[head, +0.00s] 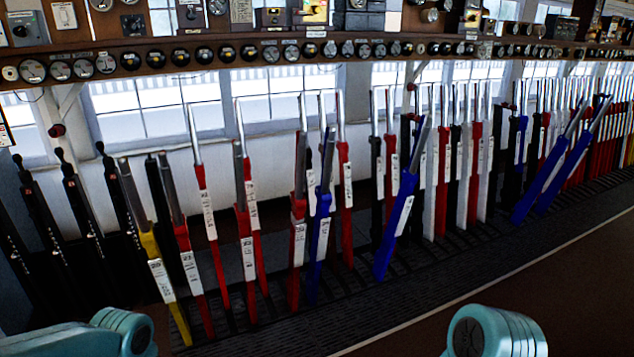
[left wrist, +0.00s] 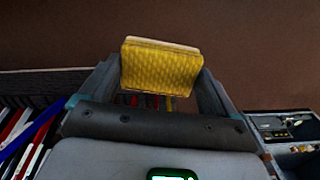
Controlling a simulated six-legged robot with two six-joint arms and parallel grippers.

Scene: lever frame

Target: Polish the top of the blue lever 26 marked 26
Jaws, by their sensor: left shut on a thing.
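Several blue levers stand in the row in the head view, among them one left of centre (head: 321,235), one at the centre leaning right (head: 399,222) and two more steeply leaning at the right, the nearer (head: 538,185) and the farther (head: 568,172). Their white plates are too small to read, so I cannot tell which is 26. My left gripper (left wrist: 160,76) is shut on a yellow textured pad (left wrist: 160,66), which it holds between both fingers in the left wrist view. No lever touches the pad there. My right gripper is in neither view.
Red, black, white and yellow levers (head: 159,270) stand close on both sides of the blue ones. A shelf (head: 230,50) with round instruments runs above. The brown floor (head: 560,275) in front is clear. An open case (left wrist: 285,130) shows at the left wrist view's right.

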